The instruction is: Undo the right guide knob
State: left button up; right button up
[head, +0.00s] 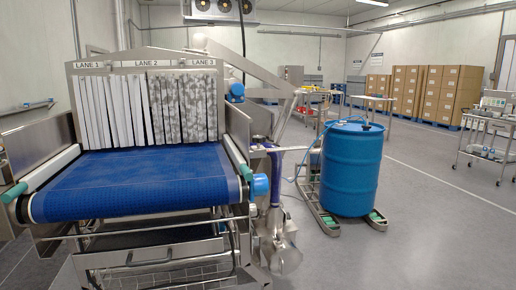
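The conveyor has a blue belt (140,182) that runs into a tunnel with hanging strip curtains. A pale right guide rail (235,155) runs along the belt's right edge and ends at the front in a green piece (246,172). A light blue round part (260,186) sits just right of that end. I cannot tell which of these is the right guide knob, or whether it is tight or loose. The left guide rail (45,167) has a similar green end (14,192). Neither of my grippers shows in this view.
A blue drum (350,168) stands on a low wheeled base (322,216) right of the conveyor. Metal machinery (278,240) stands beside the belt's right side. Stacked cartons (430,92) and a cart (486,125) are farther back. The floor at the front right is clear.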

aim_at(259, 140)
jog(key=z, duration=0.7)
jog(key=i, duration=1.55)
jog(key=u, duration=1.6)
